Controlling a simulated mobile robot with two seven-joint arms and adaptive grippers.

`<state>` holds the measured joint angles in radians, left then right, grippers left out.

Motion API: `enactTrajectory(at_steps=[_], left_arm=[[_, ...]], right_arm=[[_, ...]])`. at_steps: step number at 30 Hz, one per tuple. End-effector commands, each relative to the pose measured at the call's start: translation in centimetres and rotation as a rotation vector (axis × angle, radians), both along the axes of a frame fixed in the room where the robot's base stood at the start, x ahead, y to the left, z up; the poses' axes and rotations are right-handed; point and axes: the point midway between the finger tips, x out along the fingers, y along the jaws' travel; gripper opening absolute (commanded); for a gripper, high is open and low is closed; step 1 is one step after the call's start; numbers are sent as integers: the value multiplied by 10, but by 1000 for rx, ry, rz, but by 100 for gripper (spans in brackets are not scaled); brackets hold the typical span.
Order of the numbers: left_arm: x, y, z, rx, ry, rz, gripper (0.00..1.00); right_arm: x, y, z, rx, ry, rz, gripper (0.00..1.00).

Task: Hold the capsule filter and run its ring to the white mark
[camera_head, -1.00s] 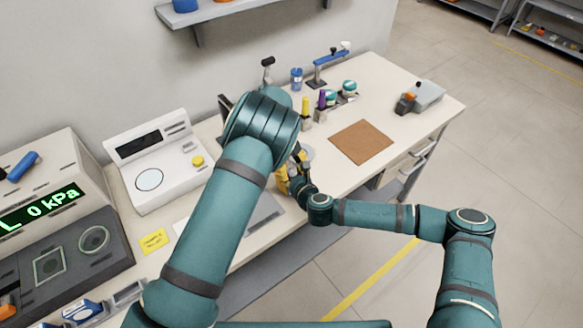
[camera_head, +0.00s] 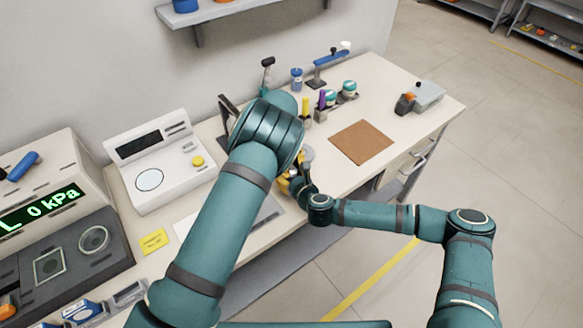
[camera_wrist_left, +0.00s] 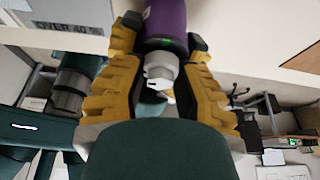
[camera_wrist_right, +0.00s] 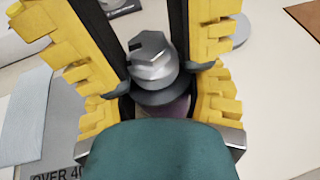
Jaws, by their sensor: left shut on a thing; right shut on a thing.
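The capsule filter (camera_wrist_left: 165,20) has a purple body and shows between my left gripper's fingertips (camera_wrist_left: 163,32) in the left wrist view. A thin green band and a pale stepped fitting (camera_wrist_left: 160,72) are at its near end. A small pale mark shows on the purple near the top edge. In the right wrist view, my right gripper (camera_wrist_right: 160,78) is shut around the filter's end, with a grey hex fitting (camera_wrist_right: 151,52) above a dark grey collar (camera_wrist_right: 166,92) and purple beneath. Whether its pads grip the collar or the body is unclear. My left arm hides most of this in the head view.
A brown mat (camera_head: 361,142) lies on the bench, with clear space around it. Behind it stand a purple-topped item (camera_head: 322,99) and a blue clamp stand (camera_head: 326,62). A white instrument (camera_head: 157,160) and a 0 kPa display (camera_head: 42,207) are at the left.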

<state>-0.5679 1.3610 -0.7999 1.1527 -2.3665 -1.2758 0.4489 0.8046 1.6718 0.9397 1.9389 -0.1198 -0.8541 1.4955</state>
Motion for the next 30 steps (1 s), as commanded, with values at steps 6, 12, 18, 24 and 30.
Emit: enactTrajectory(at_steps=[6,12,18,24,30], left_arm=[[-1,0,-1,0,4,-4,0],[-1,0,-1,0,4,-3,65],[-1,0,-1,0,2,-3,65],[4,3,12,-1,-1,-3,65],[16,12,46,0,-3,-2,65]], right_arm=[[0,0,1,0,-2,1,10],[0,0,1,1,-2,1,10],[0,0,1,1,-1,1,10],[0,0,1,1,-1,1,10],[0,0,1,1,-1,1,10]])
